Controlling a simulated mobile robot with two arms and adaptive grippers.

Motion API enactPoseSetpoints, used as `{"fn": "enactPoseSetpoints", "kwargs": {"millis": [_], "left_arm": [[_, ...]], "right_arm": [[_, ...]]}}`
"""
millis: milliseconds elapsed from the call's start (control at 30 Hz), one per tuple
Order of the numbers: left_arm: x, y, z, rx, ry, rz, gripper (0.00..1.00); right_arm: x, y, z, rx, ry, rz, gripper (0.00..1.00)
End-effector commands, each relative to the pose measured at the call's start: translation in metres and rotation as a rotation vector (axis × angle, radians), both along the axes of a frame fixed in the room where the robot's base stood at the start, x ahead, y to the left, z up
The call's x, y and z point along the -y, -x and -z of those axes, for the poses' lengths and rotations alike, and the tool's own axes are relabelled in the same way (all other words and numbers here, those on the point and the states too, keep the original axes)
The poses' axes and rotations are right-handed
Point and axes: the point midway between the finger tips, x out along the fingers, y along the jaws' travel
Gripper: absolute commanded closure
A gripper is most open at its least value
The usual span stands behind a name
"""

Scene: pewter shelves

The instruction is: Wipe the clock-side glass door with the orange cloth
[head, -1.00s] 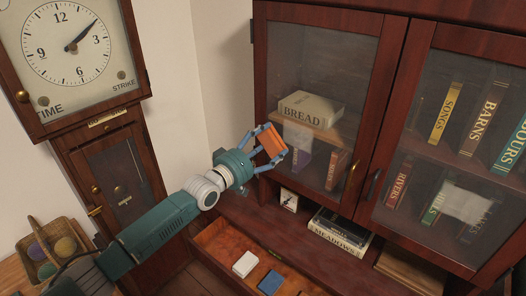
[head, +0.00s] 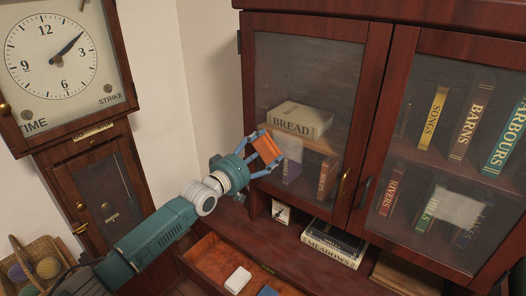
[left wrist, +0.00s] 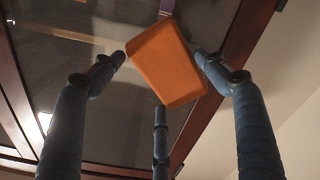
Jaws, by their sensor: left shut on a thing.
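The orange cloth (head: 267,147), a folded, block-like pad, is held in my left gripper (head: 262,152), whose fingers are shut on it. It also shows in the left wrist view (left wrist: 167,62) between the blue fingers. The cloth is in front of the clock-side glass door (head: 310,78), the left cabinet door, low and near its left frame. I cannot tell whether it touches the glass. A pale patch (head: 291,149) shows on this door just right of the cloth, partly hidden by it. The door is shut. My right gripper is not in view.
The other glass door (head: 440,110) also has a pale patch (head: 460,209). Below is an open drawer (head: 208,263) with a white block (head: 238,280) and a blue one (head: 268,291). The tall clock (head: 95,190) and a basket (head: 38,255) stand left.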

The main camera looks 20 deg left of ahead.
Motion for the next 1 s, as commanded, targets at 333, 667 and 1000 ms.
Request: {"fn": "enactPoseSetpoints", "kwargs": {"millis": [333,667,1000], "left_arm": [[0.002,-0.006,0.000,0.001,0.000,0.000,0.51],[0.004,-0.013,0.001,0.001,0.000,0.001,0.51],[0.017,-0.009,-0.004,-0.002,0.004,0.002,0.51]], "right_arm": [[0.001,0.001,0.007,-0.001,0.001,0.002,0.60],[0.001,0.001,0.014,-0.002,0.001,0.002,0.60],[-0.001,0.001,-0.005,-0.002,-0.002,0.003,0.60]]}}
